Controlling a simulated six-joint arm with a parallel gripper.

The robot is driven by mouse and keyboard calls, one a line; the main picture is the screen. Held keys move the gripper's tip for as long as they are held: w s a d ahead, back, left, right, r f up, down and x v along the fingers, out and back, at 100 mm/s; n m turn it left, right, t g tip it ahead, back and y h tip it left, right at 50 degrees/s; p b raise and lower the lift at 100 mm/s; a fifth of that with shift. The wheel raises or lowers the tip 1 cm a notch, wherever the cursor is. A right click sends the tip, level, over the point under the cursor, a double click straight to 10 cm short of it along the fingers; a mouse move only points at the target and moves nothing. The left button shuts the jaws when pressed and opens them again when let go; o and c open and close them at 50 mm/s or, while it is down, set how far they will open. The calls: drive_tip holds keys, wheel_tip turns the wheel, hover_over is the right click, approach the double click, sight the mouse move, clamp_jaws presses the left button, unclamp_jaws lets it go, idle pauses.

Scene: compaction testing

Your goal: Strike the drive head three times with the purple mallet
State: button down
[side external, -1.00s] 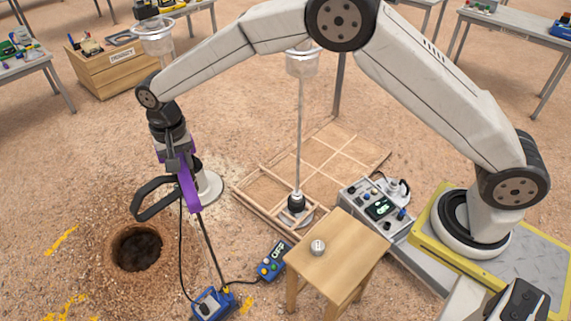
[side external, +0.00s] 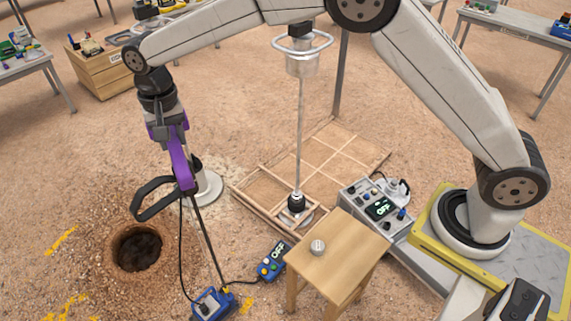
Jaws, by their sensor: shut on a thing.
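My gripper (side external: 170,135) points down at the left, shut on a purple piece (side external: 180,165) that fits the purple mallet's handle. The purple piece slants down to the right, its lower end in front of a white round base (side external: 208,187). I cannot make out the mallet's striking end. A black loop handle (side external: 152,200) and a thin dark rod (side external: 210,245) show just below; whether the purple piece touches them is unclear. No part is clearly the drive head. A tall rod (side external: 300,130) with a ringed cylinder (side external: 303,62) on top and a black fitting (side external: 296,203) low down stands at centre.
A dug hole (side external: 138,247) lies at lower left. A blue box (side external: 213,303) and a cabled handset (side external: 272,262) are on the ground near a wooden stool (side external: 337,255). A control box (side external: 378,208) stands to the right. A wooden grid frame (side external: 345,150) lies behind.

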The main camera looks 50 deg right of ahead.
wheel_tip(320, 180, down, 8)
drive_tip(key=shift+r, duration=0.25)
drive_tip(key=shift+f, duration=0.1)
idle(0.4)
drive_tip(key=shift+f, duration=0.45)
wheel_tip(320, 180, up, 7)
drive_tip(key=shift+r, duration=0.1)
